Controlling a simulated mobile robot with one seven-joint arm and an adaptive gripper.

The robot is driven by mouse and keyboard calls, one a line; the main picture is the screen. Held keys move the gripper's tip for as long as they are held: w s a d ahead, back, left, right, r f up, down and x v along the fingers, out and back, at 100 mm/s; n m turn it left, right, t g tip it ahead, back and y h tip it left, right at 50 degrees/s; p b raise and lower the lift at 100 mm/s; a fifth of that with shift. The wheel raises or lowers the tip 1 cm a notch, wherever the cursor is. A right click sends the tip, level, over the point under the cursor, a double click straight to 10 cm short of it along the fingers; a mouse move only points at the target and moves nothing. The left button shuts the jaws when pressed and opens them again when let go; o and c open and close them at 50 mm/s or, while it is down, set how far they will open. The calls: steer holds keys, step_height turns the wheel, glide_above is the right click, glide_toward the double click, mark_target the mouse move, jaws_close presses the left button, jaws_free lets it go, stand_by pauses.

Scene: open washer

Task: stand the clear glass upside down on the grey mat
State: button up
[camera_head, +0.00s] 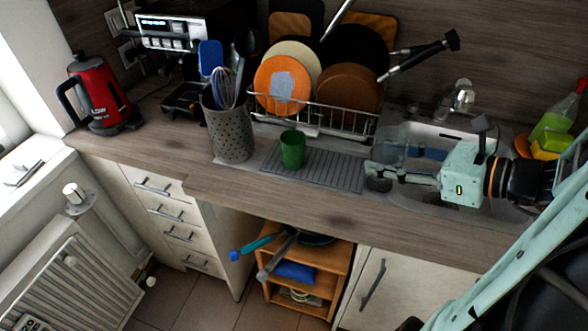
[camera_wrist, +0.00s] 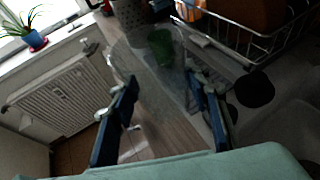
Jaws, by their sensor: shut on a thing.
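My gripper (camera_head: 384,168) reaches in from the right, over the counter between the grey mat and the sink. It is shut on the clear glass (camera_head: 391,153), which is faint and see-through. In the wrist view the glass (camera_wrist: 150,75) shows as a pale shape between the two dark fingers of my gripper (camera_wrist: 162,90). I cannot tell which end of the glass is its rim. The ridged grey mat (camera_head: 335,174) lies on the counter left of my gripper. A green cup (camera_head: 292,150) stands on its left part; it also shows in the wrist view (camera_wrist: 160,47), beyond the glass.
A dish rack (camera_head: 345,120) with plates and pans stands behind the mat. A perforated utensil holder (camera_head: 231,135) is to the left of the mat. The sink (camera_head: 430,140) and faucet (camera_head: 462,96) are at right. The mat's right part is clear.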

steer(key=shift+s+a, duration=0.3)
steer(key=shift+a, duration=0.55)
steer(key=w+a+f, duration=0.3)
steer(key=w+f, duration=0.1)
steer(key=w, duration=0.4)
steer(key=b, duration=0.1)
glide_above(340, 173)
step_height(340, 173, down, 5)
steer(key=shift+d+f, duration=0.1)
steer(key=shift+f, duration=0.1)
steer(key=shift+w+f, duration=0.1)
steer(key=shift+f, duration=0.1)
steer(key=shift+f+b, duration=0.4)
steer(key=shift+f, duration=1.15)
